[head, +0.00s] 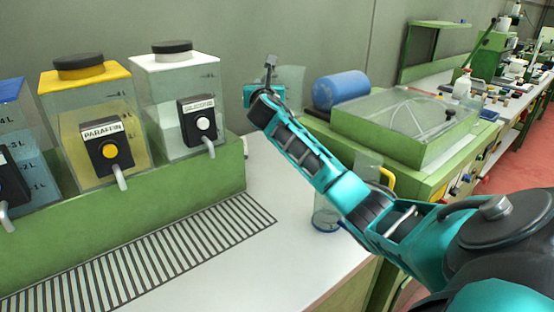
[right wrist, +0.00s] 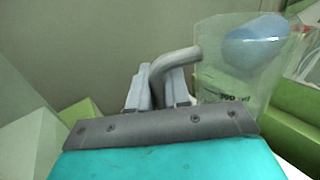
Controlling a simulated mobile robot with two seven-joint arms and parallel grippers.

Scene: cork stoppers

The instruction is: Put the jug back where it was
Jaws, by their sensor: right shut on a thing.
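A clear jug (head: 293,76) with a grey handle (right wrist: 175,58) is held up in the air at the end of my right arm. In the right wrist view the jug's see-through body (right wrist: 222,85) stands to the right of the fingers. My right gripper (right wrist: 160,82) is shut on the handle, with a finger on each side. In the head view my wrist hides the fingers and part of the jug. My left gripper is out of view.
Dispenser tanks with yellow (head: 88,72) and white (head: 176,62) lids stand on a green stand at left, above a slotted drain (head: 150,250). Behind my arm are clear ware with a blue base (head: 326,222) and a yellow handle (head: 387,178). A blue cylinder (head: 341,90) lies beyond. White counter (head: 262,180) is free.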

